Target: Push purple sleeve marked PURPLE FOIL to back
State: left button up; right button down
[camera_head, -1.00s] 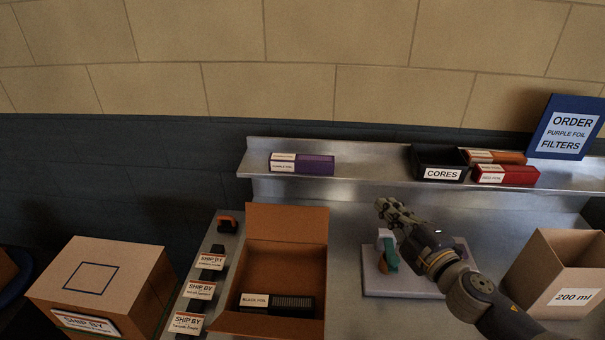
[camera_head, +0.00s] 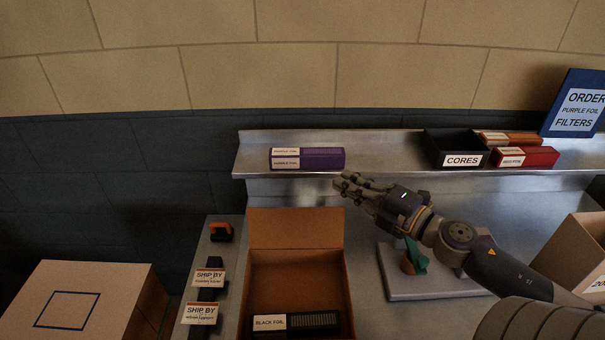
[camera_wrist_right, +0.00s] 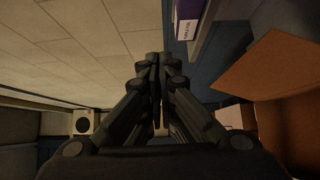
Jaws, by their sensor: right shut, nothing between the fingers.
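The purple sleeve (camera_head: 324,158) lies on the left part of the metal shelf, with white labels at its left end. Its end with a label also shows at the top of the right wrist view (camera_wrist_right: 188,22). My right gripper (camera_head: 343,184) is shut and empty. In the head view it appears just below the shelf's front edge, below and right of the sleeve, apart from it. My left gripper is not in view.
The shelf (camera_head: 390,162) also holds a black CORES bin (camera_head: 450,146), a red sleeve (camera_head: 540,157) and the blue order sign (camera_head: 575,105). An open cardboard box (camera_head: 295,228) with a black foil sleeve (camera_head: 310,322) stands below. Free shelf lies right of the purple sleeve.

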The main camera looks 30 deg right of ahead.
notch_tip(320, 180, down, 3)
jog(key=b, duration=0.2)
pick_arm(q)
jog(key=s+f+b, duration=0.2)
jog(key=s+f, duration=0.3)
pick_arm(e)
jog(key=p, duration=0.2)
send_near(295, 161)
jog(key=shift+s+a+r, duration=0.25)
jog(key=shift+s+a, duration=0.9)
jog(key=shift+a, duration=0.05)
jog(key=w, duration=0.3)
jog(key=w+p, duration=0.1)
jog(key=w, duration=0.1)
jog(key=shift+w+d, duration=0.15)
jog(key=shift+d, duration=0.1)
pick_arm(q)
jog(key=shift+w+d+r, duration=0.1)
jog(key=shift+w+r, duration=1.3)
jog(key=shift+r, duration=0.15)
pick_arm(e)
jog(key=shift+w+d+f, duration=0.15)
jog(key=shift+w+d, duration=0.25)
jog(key=shift+w, duration=0.2)
